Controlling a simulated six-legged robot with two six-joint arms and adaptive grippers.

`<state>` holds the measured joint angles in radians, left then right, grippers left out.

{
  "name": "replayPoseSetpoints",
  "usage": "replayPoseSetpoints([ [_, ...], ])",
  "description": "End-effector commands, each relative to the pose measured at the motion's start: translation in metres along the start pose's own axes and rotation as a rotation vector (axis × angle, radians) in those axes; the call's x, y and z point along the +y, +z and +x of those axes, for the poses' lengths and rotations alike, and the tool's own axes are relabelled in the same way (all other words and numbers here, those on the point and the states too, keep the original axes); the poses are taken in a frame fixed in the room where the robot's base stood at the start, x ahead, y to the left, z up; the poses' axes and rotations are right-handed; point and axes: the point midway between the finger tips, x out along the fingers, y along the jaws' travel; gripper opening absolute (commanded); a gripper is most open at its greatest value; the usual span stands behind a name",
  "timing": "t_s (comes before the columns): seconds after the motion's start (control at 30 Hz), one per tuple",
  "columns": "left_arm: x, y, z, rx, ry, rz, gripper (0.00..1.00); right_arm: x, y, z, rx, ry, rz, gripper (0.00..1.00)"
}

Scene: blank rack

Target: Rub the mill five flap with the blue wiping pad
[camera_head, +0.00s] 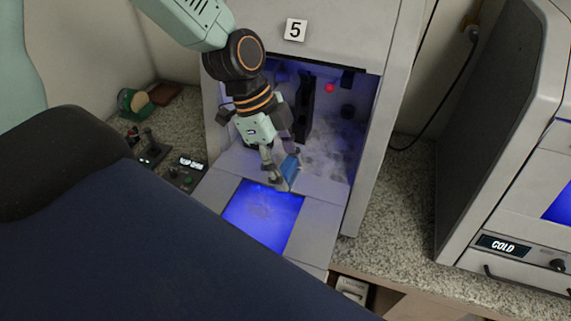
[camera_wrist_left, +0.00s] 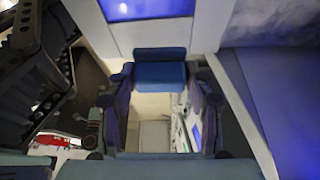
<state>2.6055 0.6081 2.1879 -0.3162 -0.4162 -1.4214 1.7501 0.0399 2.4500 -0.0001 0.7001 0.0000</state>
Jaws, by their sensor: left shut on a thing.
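The mill (camera_head: 398,95) with the number 5 plate (camera_head: 296,30) stands open at the centre of the head view. Its flap (camera_head: 317,224) is folded down towards me and has a window glowing blue (camera_head: 262,215). My left gripper (camera_head: 284,180) is shut on the blue wiping pad (camera_head: 292,168), over the inner part of the flap near the opening. The pad also shows between the fingers in the left wrist view (camera_wrist_left: 160,74). I cannot tell whether the pad touches the flap. My right gripper is not in view.
The mill's chamber (camera_head: 335,135) is lit blue inside, with pale dusty patches. A grey machine marked COLD (camera_head: 503,246) stands to the right on the speckled counter (camera_head: 405,215). A small control box (camera_head: 185,174) and a green-and-tan object (camera_head: 135,102) sit left of the mill.

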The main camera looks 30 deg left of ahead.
Motion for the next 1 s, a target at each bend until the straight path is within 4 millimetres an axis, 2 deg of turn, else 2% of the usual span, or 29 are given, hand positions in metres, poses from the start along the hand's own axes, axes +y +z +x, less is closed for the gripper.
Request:
replayPoseSetpoints([
  [0.17,0.000,0.003,0.008,0.002,-0.002,0.005,0.27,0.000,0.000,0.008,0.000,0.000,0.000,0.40],
  [0.6,0.001,0.019,0.046,0.002,-0.002,0.004,0.27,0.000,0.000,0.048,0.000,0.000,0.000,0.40],
  [1.0,0.001,0.019,0.046,0.001,-0.003,0.003,0.27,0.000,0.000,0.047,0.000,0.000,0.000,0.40],
])
